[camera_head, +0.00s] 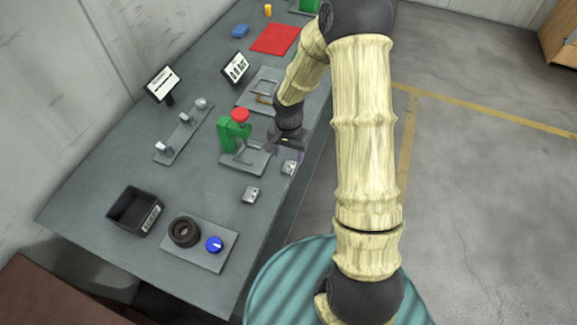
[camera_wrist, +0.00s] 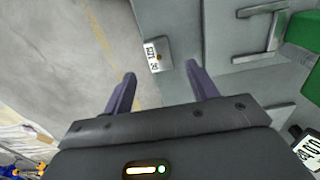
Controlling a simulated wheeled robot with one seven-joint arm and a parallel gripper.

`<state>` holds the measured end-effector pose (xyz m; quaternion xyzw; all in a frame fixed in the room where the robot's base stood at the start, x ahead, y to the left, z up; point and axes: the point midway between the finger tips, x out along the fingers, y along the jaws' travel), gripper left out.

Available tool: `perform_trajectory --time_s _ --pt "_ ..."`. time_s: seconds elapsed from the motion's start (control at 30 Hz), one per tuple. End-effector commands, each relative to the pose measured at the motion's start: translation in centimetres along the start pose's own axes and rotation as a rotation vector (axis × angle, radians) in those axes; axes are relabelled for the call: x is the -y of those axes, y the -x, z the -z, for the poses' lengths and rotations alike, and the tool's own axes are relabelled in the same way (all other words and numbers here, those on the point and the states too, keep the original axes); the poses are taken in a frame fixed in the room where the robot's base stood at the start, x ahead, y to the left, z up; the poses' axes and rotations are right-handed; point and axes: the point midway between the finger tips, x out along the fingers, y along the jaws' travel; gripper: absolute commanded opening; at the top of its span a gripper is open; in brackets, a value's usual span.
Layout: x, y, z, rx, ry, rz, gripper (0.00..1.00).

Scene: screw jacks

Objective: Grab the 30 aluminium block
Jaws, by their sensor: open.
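A small silvery block (camera_head: 289,167) with a white label lies on the grey bench near its right edge. In the wrist view this block (camera_wrist: 158,54) lies just beyond and roughly between my fingertips; its label seems to include "30", though the print is small. A similar labelled block (camera_head: 251,193) lies nearer the front; its label is too small to read. My gripper (camera_head: 290,143) is over the bench edge beside the green screw jack. In the wrist view my gripper (camera_wrist: 158,78) is open, with nothing between the fingers.
The green screw jack (camera_head: 233,137) with a red top stands on a grey plate close left of my gripper. A black bin (camera_head: 135,212) and a plate with a blue knob (camera_head: 214,244) are toward the front.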

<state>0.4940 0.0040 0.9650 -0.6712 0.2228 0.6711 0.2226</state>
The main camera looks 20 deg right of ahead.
Motion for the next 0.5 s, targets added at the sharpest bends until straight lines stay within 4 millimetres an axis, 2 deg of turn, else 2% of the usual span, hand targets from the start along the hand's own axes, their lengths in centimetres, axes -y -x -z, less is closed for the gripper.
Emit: perform_trajectory --time_s 0.27,0.5 --pt "-0.2 -0.7 0.1 0.003 -0.005 -0.001 0.58" --pt "-0.2 -3.8 0.1 0.004 -0.003 -0.003 0.58"
